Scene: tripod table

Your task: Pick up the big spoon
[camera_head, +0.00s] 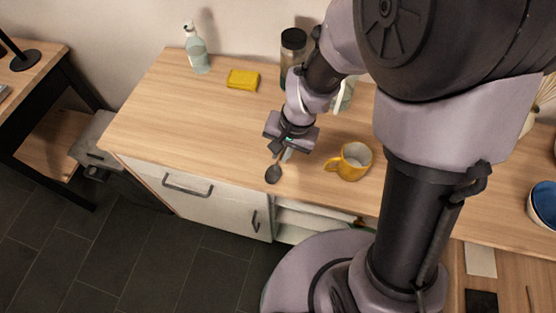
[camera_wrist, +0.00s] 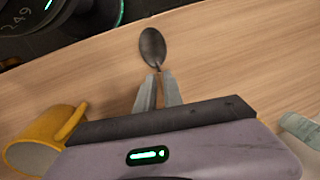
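The big spoon is dark with an oval bowl (camera_head: 273,174), which lies toward the front edge of the wooden counter. In the wrist view its bowl (camera_wrist: 152,47) shows just beyond my fingertips. The thin handle runs back from the bowl between the two grey fingers. My gripper (camera_head: 284,155) is low over the counter, pointing down. In the wrist view my gripper (camera_wrist: 157,77) has its fingers close together, with the handle filling the narrow gap. The far end of the handle is hidden by the gripper. I cannot tell whether the spoon touches the counter.
A yellow mug (camera_head: 352,163) stands just right of my gripper; it also shows in the wrist view (camera_wrist: 35,140). A dark-lidded jar (camera_head: 293,55), a yellow sponge (camera_head: 243,80) and a soap bottle (camera_head: 197,52) stand farther back. The counter left of my gripper is clear.

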